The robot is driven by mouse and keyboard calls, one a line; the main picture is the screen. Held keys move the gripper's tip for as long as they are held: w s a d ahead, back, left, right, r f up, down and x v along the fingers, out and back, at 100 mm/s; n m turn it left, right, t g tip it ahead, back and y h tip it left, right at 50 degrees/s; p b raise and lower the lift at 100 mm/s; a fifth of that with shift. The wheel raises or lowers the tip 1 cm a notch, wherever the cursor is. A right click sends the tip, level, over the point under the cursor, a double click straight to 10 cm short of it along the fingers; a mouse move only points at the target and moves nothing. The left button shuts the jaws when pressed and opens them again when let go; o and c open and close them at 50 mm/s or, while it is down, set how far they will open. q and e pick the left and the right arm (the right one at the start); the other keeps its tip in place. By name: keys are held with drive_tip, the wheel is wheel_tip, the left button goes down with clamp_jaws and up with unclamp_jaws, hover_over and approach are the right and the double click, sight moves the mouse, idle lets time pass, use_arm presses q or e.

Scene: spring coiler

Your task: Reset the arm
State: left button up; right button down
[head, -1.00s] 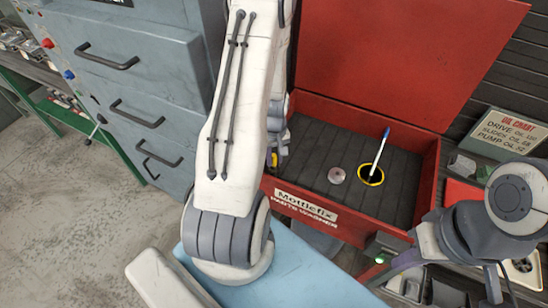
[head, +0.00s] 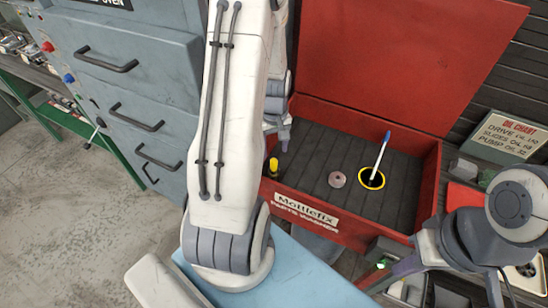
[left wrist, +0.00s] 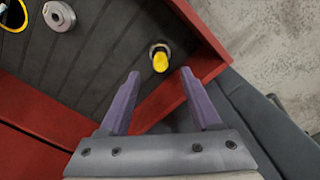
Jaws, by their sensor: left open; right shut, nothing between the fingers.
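My left gripper (head: 284,134) is at the left end of the red parts washer (head: 425,205), partly hidden behind my left arm. In the left wrist view its two purple fingers (left wrist: 162,88) are spread with nothing between them. A small yellow-topped part (head: 273,167) stands in the washer's left corner, apart from the fingers. It also shows in the left wrist view (left wrist: 160,60), just beyond the fingertips. My right gripper (head: 378,279) is shut and empty, low in front of the washer's right corner.
A pinkish-grey ring (head: 337,179) lies on the washer's dark ribbed floor. A blue-capped white brush (head: 380,153) stands in a yellow-rimmed hole. The red lid (head: 410,60) is raised. Grey drawers (head: 140,75) stand at left, an oil chart sign (head: 507,137) at right.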

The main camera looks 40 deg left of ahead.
use_arm(q)
drive_tip(key=shift+r, duration=1.65)
drive_tip(key=d+r+m, duration=0.4)
drive_tip(key=d, duration=0.5)
drive_tip(key=d+r+m, duration=0.3)
drive_tip(key=d+m, duration=0.1)
drive_tip(key=d, duration=0.5)
drive_tip(key=s+d+r+m, duration=0.3)
drive_tip(key=s+d+m, duration=0.2)
drive_tip(key=s, duration=0.3)
drive_tip(key=s+d+r+m+h, duration=0.1)
drive_tip(key=s+d+r+m, duration=0.2)
drive_tip(key=s+d+m, duration=0.3)
drive_tip(key=shift+s+d+m, duration=0.3)
drive_tip(key=shift+s+d, duration=0.4)
drive_tip(key=shift+s, duration=0.4)
